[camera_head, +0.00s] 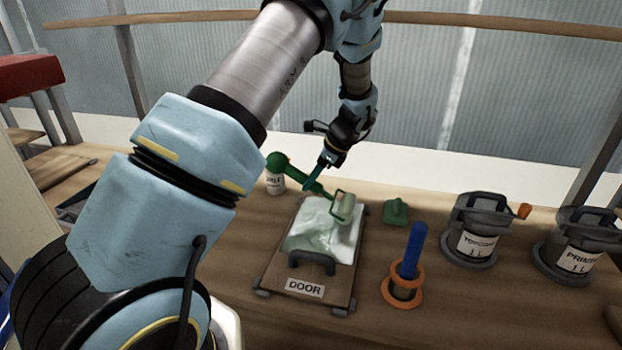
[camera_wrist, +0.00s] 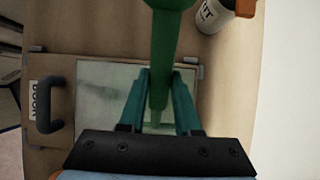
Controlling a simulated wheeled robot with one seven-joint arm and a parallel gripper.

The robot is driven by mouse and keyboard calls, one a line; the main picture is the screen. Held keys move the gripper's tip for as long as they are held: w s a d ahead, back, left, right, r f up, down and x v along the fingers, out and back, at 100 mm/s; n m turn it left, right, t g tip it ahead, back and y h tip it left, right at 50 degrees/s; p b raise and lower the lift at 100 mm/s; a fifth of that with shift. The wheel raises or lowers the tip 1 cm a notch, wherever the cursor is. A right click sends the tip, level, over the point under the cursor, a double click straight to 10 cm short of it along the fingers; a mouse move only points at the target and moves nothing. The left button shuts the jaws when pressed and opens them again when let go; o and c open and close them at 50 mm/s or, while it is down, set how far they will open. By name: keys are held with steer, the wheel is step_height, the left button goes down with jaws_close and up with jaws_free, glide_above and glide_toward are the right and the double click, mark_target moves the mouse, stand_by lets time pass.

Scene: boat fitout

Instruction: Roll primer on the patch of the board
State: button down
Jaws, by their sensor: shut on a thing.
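The board (camera_head: 340,285), labelled DOOR, lies on the bench with a dark handle at its near end. Its pale patch (camera_head: 305,225) looks streaked white and grey-green; it also shows in the wrist view (camera_wrist: 105,90). My gripper (camera_head: 317,178) is shut on the green handle of the paint roller (camera_head: 343,206). The roller head is over the right part of the patch and looks to be on or just above it; I cannot tell which. In the wrist view the green handle (camera_wrist: 165,50) runs between my fingers (camera_wrist: 160,80), and the roller head is hidden.
A white labelled container (camera_head: 275,184) stands behind the board's left corner. To the right are a small green item (camera_head: 396,211), a blue-handled tool with orange rings (camera_head: 411,255), a lidded can (camera_head: 475,235) and the PRIMER can (camera_head: 577,262). Bench front right is clear.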

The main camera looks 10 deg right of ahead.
steer(key=shift+f+b, duration=0.45)
steer(key=shift+f, duration=0.55)
stand_by(0.6)
steer(key=shift+s+d+r+p, duration=0.15)
steer(key=shift+s+d, duration=0.15)
steer(key=shift+d, duration=0.25)
steer(key=shift+s+d+p, duration=0.15)
steer(key=shift+s+d, duration=0.15)
steer(key=shift+d, duration=0.2)
steer(key=shift+w+a, duration=0.3)
steer(key=shift+a, duration=0.25)
steer(key=shift+w+a, duration=0.3)
steer(key=shift+a, duration=0.25)
